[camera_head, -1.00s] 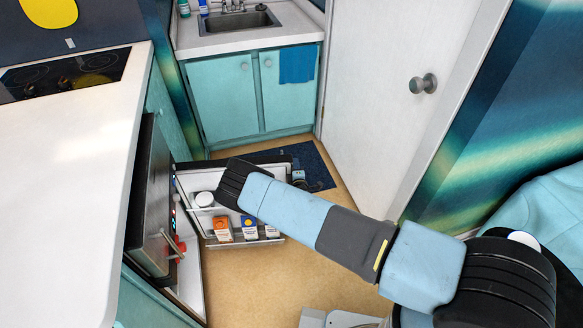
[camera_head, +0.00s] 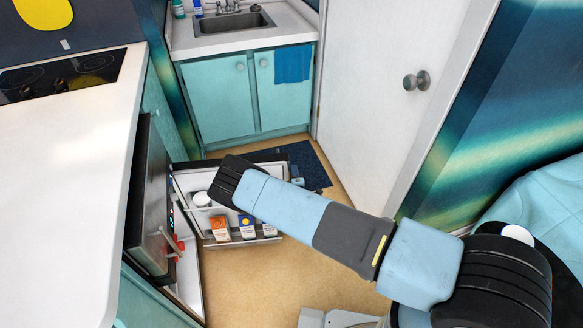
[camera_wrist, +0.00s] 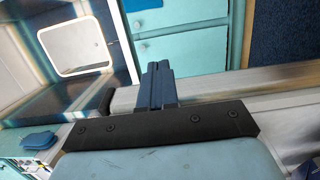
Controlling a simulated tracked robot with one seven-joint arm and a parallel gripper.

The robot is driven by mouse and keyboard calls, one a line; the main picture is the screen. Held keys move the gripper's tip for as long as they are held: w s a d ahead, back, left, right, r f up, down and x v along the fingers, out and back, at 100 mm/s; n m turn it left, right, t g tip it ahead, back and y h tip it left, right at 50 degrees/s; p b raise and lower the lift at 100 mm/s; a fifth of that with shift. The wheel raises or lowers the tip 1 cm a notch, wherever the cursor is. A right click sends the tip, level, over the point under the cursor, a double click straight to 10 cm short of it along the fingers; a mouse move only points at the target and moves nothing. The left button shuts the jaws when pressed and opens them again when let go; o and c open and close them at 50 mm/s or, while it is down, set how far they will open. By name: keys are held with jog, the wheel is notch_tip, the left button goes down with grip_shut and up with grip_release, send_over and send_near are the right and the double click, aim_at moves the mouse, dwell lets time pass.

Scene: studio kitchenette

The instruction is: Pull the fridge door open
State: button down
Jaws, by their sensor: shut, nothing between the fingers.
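The fridge door (camera_head: 189,178) stands swung wide open in the head view, with its inner shelves facing me. A white round tub (camera_head: 202,199), an orange-and-white carton (camera_head: 220,228) and a blue-and-white carton (camera_head: 247,227) sit in its shelves. The fridge opening is at the left under the counter, with a red item (camera_head: 180,247) inside. My arm reaches across above the door, and its end hides part of it. My gripper (camera_wrist: 156,68) shows in the wrist view with its fingers together and empty. In the head view the fingers are hidden.
The white counter (camera_head: 65,190) with a cooktop (camera_head: 70,72) runs along the left. A sink cabinet (camera_head: 218,98) with a blue towel (camera_head: 292,64) stands at the back, beside a white room door (camera_head: 372,110). A dark mat (camera_head: 308,165) lies behind the fridge door. The floor (camera_head: 245,285) in front is clear.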

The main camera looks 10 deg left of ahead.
jog(key=s+d, duration=0.3)
jog(key=d, duration=0.5)
jog(key=shift+s+d, duration=0.15)
jog(key=shift+s, duration=0.2)
